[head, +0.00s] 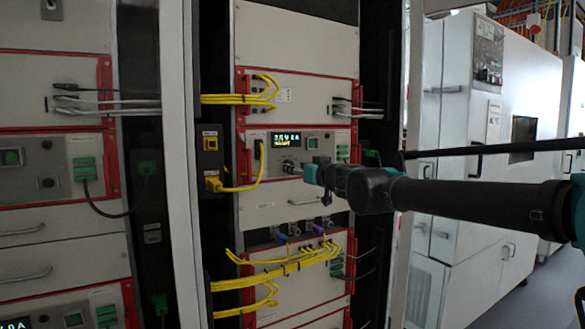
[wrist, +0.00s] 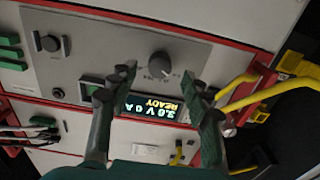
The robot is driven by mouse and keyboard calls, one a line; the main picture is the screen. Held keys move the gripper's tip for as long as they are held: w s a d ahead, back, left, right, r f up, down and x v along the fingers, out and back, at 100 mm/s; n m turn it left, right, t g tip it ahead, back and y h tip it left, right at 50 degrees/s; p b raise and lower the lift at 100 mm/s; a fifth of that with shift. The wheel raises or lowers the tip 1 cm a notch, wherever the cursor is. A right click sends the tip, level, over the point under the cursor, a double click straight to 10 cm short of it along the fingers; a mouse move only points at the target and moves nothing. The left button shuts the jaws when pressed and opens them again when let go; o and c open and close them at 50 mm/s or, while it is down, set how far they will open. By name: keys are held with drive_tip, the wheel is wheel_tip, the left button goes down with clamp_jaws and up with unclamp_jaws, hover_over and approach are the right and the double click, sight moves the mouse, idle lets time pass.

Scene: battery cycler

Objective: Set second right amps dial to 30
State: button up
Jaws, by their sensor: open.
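In the wrist view, which shows the panel upside down, a dark round dial (wrist: 160,64) with small unreadable marks sits on a grey panel. My gripper (wrist: 160,79) is open, with one green-tipped finger on each side of this dial. The fingertips seem close to the panel, but I cannot tell if they touch it. The lit display (wrist: 152,108) between the fingers reads about 3.0 V, 0 A and READY. In the head view, my gripper (head: 306,172) is at the right cabinet's middle unit, below its display (head: 286,138), and hides part of the panel.
A second dark knob (wrist: 48,42) and a green square button (wrist: 92,89) are on the same panel. Yellow cables (head: 258,165) loop at its left in the head view, and green connectors (head: 342,152) are at its right. A left cabinet (head: 50,165) stands beside it.

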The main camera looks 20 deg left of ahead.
drive_tip(key=shift+x, duration=1.45)
clamp_jaws()
